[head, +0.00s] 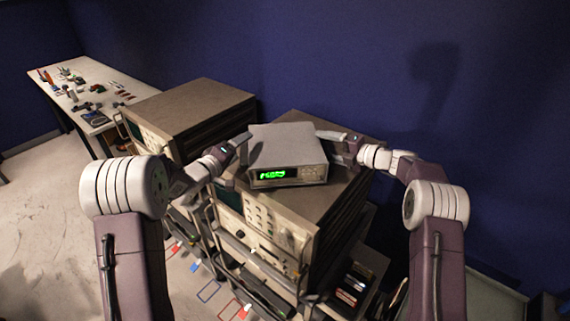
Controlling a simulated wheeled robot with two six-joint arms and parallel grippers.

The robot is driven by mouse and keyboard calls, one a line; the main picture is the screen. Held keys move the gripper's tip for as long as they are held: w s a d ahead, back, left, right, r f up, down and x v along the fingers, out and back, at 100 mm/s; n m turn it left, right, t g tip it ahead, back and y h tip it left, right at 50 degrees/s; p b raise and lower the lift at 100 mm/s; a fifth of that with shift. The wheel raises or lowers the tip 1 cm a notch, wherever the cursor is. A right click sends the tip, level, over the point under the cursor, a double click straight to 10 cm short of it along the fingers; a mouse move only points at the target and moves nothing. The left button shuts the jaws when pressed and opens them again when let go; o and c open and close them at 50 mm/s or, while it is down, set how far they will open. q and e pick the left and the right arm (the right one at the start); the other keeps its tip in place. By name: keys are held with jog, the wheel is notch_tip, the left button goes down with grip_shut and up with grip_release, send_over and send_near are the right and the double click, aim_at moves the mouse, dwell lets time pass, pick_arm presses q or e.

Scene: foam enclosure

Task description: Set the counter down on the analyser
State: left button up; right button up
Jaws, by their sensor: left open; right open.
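The counter (287,147) is a grey box with a lit green display on its front. It appears to rest on the brown top of the analyser (262,215), a large beige-fronted instrument in a rack. My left gripper (241,143) is open at the counter's left side. My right gripper (330,138) is open at the counter's right side. I cannot tell whether the fingers still touch the counter. The counter's underside and back are hidden.
A second brown-topped instrument (187,108) stands to the left. A white table (95,95) with tools and small parts is at the far left. A dark blue wall (350,50) is close behind. Open floor (45,200) lies at the left.

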jog(key=shift+s+r, duration=0.15)
jog(key=shift+s, duration=0.1)
jog(key=shift+d, duration=0.3)
pick_arm(q)
jog(key=v, duration=0.7)
jog(key=shift+s, duration=0.15)
pick_arm(e)
jog(key=v, duration=1.1)
jog(key=shift+s, duration=0.2)
pick_arm(q)
jog(key=shift+d, duration=0.1)
pick_arm(e)
jog(key=shift+d, duration=0.1)
